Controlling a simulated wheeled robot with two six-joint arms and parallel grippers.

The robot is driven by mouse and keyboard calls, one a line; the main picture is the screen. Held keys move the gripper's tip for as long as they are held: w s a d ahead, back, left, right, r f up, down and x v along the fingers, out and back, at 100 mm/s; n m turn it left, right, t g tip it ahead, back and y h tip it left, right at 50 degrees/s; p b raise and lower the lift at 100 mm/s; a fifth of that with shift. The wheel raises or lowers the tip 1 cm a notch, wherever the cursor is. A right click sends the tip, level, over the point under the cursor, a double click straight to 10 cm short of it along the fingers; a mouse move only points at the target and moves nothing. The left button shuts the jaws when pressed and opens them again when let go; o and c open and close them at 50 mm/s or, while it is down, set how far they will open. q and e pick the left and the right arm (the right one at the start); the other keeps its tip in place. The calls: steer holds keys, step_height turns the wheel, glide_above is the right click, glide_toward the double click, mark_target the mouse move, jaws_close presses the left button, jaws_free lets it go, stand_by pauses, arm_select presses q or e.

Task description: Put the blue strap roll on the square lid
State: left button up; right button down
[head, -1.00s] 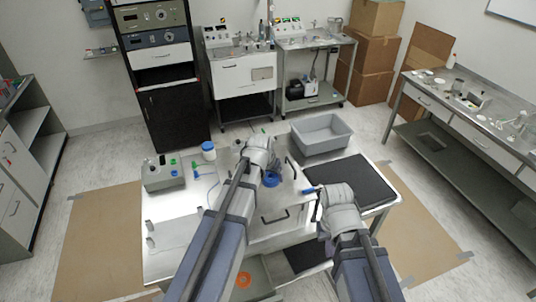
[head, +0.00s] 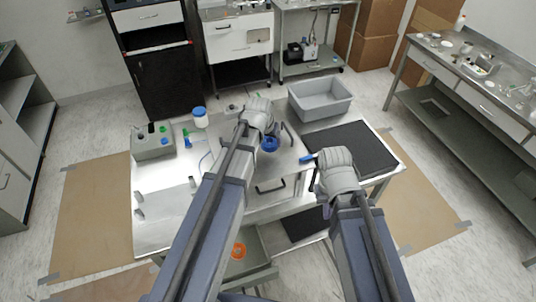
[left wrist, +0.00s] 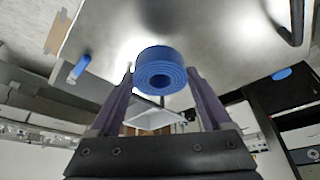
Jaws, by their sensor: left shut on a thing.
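The blue strap roll (head: 269,144) is in my left gripper, over the metal box in the head view. In the left wrist view the roll (left wrist: 161,70) sits between the two fingertips of my left gripper (left wrist: 160,82), which is shut on it. A broad shiny metal plate with a dark handle, apparently the square lid (left wrist: 215,28), lies beyond the roll. Whether the roll touches it is unclear. In the head view this top (head: 290,160) is partly hidden by my arms.
A small blue piece (head: 306,158) shows at my right gripper. A grey bin (head: 320,115) and black mat (head: 350,150) are on the table's right. A grey device (head: 153,146) and white jar with blue lid (head: 200,122) stand on the left. The table's front left is mostly clear.

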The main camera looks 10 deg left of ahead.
mark_target(269, 156)
arm_select(q)
steer(key=shift+f+b, duration=1.9)
steer(key=shift+f, duration=0.45)
steer(key=shift+f, duration=0.15)
steer(key=o, duration=1.3)
steer(key=p+v, duration=1.1)
steer(key=v, duration=0.2)
steer(key=s+d+g, duration=0.1)
steer(key=s+d, duration=0.2)
steer(key=s, duration=0.2)
steer(key=s+d+f+m+g+y, duration=0.1)
steer(key=s+d+g, duration=0.1)
steer(key=s+d, duration=0.2)
steer(key=s+d+f+m+g, duration=0.1)
steer(key=s+d, duration=0.3)
steer(key=s, duration=0.4)
steer(key=shift+s+d+g+y, duration=0.2)
steer(key=shift+g+y, duration=0.1)
steer(key=shift+g, duration=0.2)
